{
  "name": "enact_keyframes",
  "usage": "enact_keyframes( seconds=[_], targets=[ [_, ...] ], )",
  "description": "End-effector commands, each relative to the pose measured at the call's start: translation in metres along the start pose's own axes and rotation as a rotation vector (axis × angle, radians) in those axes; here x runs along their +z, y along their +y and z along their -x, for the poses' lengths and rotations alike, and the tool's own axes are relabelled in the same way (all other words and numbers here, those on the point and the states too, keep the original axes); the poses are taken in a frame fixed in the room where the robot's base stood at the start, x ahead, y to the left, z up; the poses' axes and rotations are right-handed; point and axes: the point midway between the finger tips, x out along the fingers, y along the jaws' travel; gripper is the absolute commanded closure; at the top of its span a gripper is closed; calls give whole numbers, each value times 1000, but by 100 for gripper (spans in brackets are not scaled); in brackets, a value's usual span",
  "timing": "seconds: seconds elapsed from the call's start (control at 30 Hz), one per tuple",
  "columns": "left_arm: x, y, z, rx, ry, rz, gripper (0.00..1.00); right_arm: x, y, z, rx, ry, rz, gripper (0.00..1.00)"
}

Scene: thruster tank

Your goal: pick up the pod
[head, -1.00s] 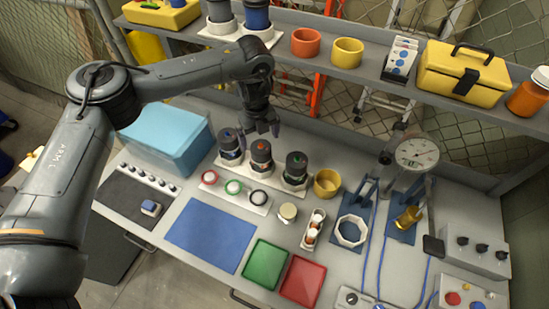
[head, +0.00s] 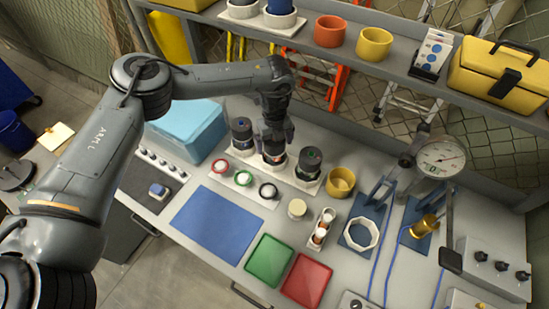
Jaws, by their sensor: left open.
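Three dark cylindrical pods stand upright in white holders on the bench: a left pod (head: 241,136) with a blue mark, a middle pod (head: 274,153), and a right pod (head: 309,163) with a green mark. I cannot tell which one is the pod meant. My left gripper (head: 276,138) points down at the middle pod, with its open fingers at the pod's top. The fingers hide that top, and I cannot tell whether they touch it. My right gripper is out of view.
A blue bin (head: 188,130) stands left of the pods. Red, green and black rings lie on a white strip (head: 230,184) in front. A yellow cup (head: 341,182) is close on the right. A blue mat (head: 217,224) lies clear. A shelf (head: 300,48) runs behind.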

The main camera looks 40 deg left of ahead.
Motion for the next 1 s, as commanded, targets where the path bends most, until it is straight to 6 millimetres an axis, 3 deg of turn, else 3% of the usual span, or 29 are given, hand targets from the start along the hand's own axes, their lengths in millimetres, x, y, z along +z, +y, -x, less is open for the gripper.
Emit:
enact_keyframes(
  seconds=[0.2,0.5,1.0],
  targets=[
    [-1,0,-22,0,0,0,0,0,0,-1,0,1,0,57],
    [0,0,-25,0,0,0,0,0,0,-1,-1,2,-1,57],
    [-1,0,-25,0,0,0,77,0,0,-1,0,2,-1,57]
  ],
)
